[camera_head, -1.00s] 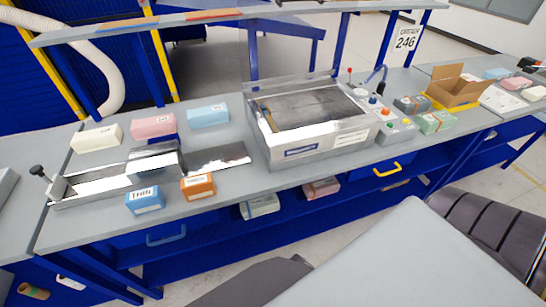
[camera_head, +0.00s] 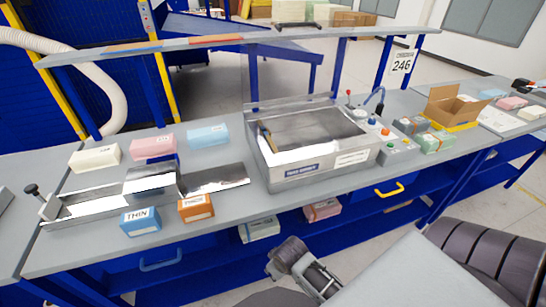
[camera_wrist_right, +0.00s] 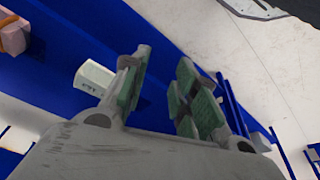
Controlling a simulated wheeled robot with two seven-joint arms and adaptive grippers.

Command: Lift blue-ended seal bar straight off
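The sealing machine (camera_head: 305,150) stands on the bench at the middle of the head view, with a dark recessed bed (camera_head: 318,128) in a metal frame. A thin brownish bar-like piece (camera_head: 266,134) shows at the left side of the bed. I cannot make out a blue-ended seal bar for certain. My right gripper (camera_head: 280,255) is low in front of the bench, below and apart from the machine. In the right wrist view its green-padded fingers (camera_wrist_right: 163,75) are apart with nothing between them. My left gripper is not in view.
A blue THIN box (camera_head: 140,221) and an orange box (camera_head: 196,207) stand near the bench's front edge. A metal slide fixture (camera_head: 95,207) lies at the left. Buttons and a lever are on the control box (camera_head: 388,142) right of the machine. An open carton (camera_head: 455,106) stands farther right.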

